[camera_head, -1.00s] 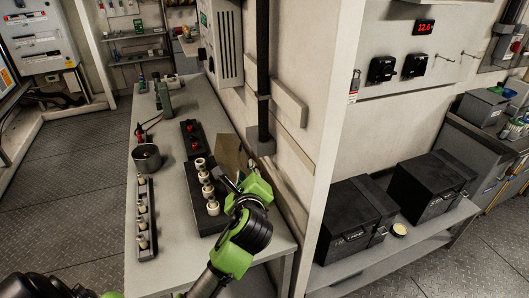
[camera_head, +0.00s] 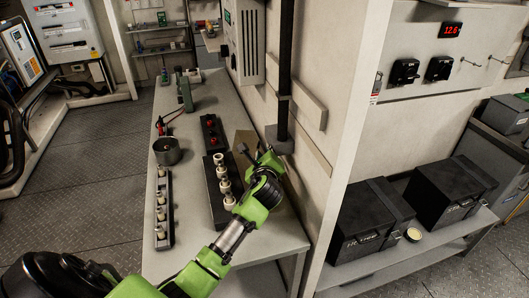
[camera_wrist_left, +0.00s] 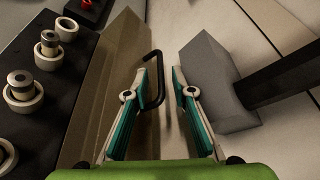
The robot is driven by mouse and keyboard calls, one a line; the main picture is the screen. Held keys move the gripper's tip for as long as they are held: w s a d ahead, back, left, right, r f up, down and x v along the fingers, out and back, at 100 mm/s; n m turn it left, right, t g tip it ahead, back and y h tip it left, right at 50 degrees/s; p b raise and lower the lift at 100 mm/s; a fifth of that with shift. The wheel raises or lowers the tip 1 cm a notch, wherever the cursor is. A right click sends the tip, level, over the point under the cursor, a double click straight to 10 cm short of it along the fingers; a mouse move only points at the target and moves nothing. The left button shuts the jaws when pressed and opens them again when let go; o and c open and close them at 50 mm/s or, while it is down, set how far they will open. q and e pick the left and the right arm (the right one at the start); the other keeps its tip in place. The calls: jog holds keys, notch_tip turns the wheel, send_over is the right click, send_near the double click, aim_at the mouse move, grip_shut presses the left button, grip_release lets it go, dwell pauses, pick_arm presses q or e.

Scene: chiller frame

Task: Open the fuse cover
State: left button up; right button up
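The fuse cover looks like a tan, upright panel (camera_head: 243,142) at the back right of the black fuse block (camera_head: 213,208) on the bench. In the left wrist view the panel (camera_wrist_left: 118,60) has a black bar handle (camera_wrist_left: 160,75). My left gripper (camera_head: 257,150) is beside the panel, near the wall. In the left wrist view its fingers (camera_wrist_left: 166,80) are apart. The handle lies in the gap, close to the left finger, which hides part of it. I cannot tell whether they touch. Pale round fuses (camera_wrist_left: 48,52) stand on the block. My right gripper is not in view.
A grey block with a dark post (camera_wrist_left: 213,85) is close to the right finger. A fuse strip (camera_head: 162,210), a metal pot (camera_head: 167,151) and a black box with red knobs (camera_head: 212,135) stand on the bench (camera_head: 190,185). A wall edge (camera_head: 350,130) is on the right.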

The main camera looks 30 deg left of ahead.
aim_at(250, 162)
pick_arm(q)
grip_shut()
jog(key=shift+s+a+r+n+t+p, duration=0.1)
jog(key=shift+s+a+r+n+t, duration=0.15)
jog(key=shift+s+a+n, duration=0.25)
jog(key=shift+s+a+r+n+t+p, duration=0.15)
jog(key=shift+s+a+r+n+t, duration=0.2)
jog(key=shift+s, duration=0.2)
jog(key=shift+s+a+r+n+t+p, duration=0.1)
jog(key=shift+s+a+r+n+t, duration=0.1)
jog(key=shift+s+a+n, duration=0.25)
jog(key=shift+s+a+r, duration=0.15)
jog(key=shift+s+a, duration=0.15)
jog(key=shift+s, duration=0.15)
jog(key=shift+w, duration=0.1)
grip_release()
